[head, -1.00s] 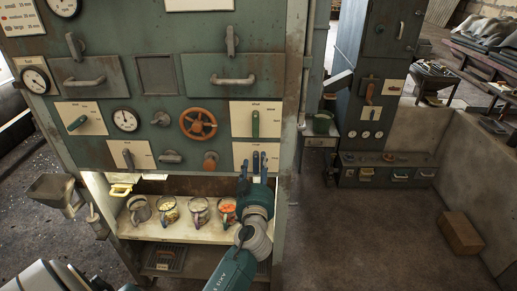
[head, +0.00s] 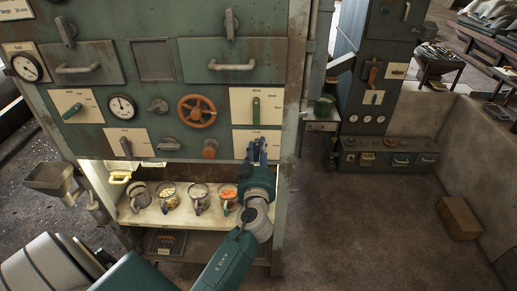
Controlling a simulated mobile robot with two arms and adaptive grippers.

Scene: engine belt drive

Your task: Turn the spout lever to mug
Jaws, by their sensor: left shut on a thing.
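My left gripper (head: 257,150) reaches up in front of the lower right white plate (head: 241,137) on the green machine front. It is shut on a small lever there, which I take to be the spout lever; the fingers hide most of it, so its exact angle cannot be told. My right gripper is out of view.
An orange handwheel (head: 197,111), a green lever (head: 256,110) on the plate above, and other knobs and handles stick out of the machine front near my gripper. A grey hopper (head: 48,177) stands at the left. The floor at the right is clear, with a brown box (head: 459,218) by the wall.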

